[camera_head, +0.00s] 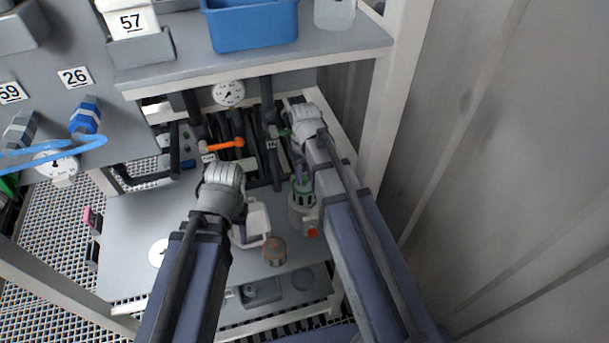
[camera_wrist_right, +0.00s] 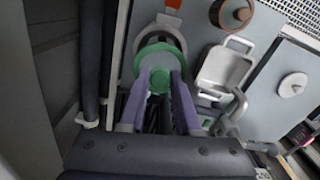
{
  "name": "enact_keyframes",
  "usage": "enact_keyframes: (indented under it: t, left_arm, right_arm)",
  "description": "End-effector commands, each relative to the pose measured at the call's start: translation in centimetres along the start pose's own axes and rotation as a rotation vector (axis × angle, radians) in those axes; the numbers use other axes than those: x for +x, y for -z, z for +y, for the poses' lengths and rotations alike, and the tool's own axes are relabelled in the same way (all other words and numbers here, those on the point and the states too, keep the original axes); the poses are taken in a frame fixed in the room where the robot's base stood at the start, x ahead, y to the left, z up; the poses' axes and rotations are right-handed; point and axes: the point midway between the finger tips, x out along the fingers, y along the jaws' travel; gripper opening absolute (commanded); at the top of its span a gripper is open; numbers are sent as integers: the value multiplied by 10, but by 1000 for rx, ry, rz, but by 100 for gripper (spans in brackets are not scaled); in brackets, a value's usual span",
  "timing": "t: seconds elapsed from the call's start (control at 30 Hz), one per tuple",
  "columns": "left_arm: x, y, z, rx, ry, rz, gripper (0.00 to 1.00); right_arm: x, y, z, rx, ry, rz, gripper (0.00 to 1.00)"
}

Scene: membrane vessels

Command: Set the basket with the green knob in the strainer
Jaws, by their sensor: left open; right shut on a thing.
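My right gripper (camera_wrist_right: 160,84) has its purple fingers shut on the green knob of the basket (camera_wrist_right: 158,52). In the head view the basket (camera_head: 304,197) hangs upright below the right hand, its dark slotted side partly showing. The strainer (camera_head: 301,217) is a white body with an orange-red knob at its front; it also shows in the right wrist view (camera_wrist_right: 164,27). The basket lines up over the strainer's mouth; I cannot tell how deep it sits. My left gripper (camera_head: 238,215) is open, left of the strainer at a white handled container; its fingertips are mostly hidden.
The white container (camera_head: 257,219) stands left of the strainer. A brown round cap (camera_head: 274,250) lies in front of them. Dark pipes with an orange-handled valve (camera_head: 226,144) are behind. A shelf with a blue bin (camera_head: 252,25) overhangs; a frame post and wall close off the right.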

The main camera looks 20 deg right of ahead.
Motion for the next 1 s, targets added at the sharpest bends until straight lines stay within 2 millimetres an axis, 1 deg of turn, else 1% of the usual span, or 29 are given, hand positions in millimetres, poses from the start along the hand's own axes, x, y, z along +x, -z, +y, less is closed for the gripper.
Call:
enact_keyframes:
  t: [0.03, 1.0]
  left_arm:
    - [6, 0, 1, 0, 0, 0, 50]
    - [61, 4, 6, -1, 0, 0, 50]
  right_arm:
    - [6, 0, 0, 0, 0, 0, 0]
    - [61, 0, 0, 0, 0, 0, 0]
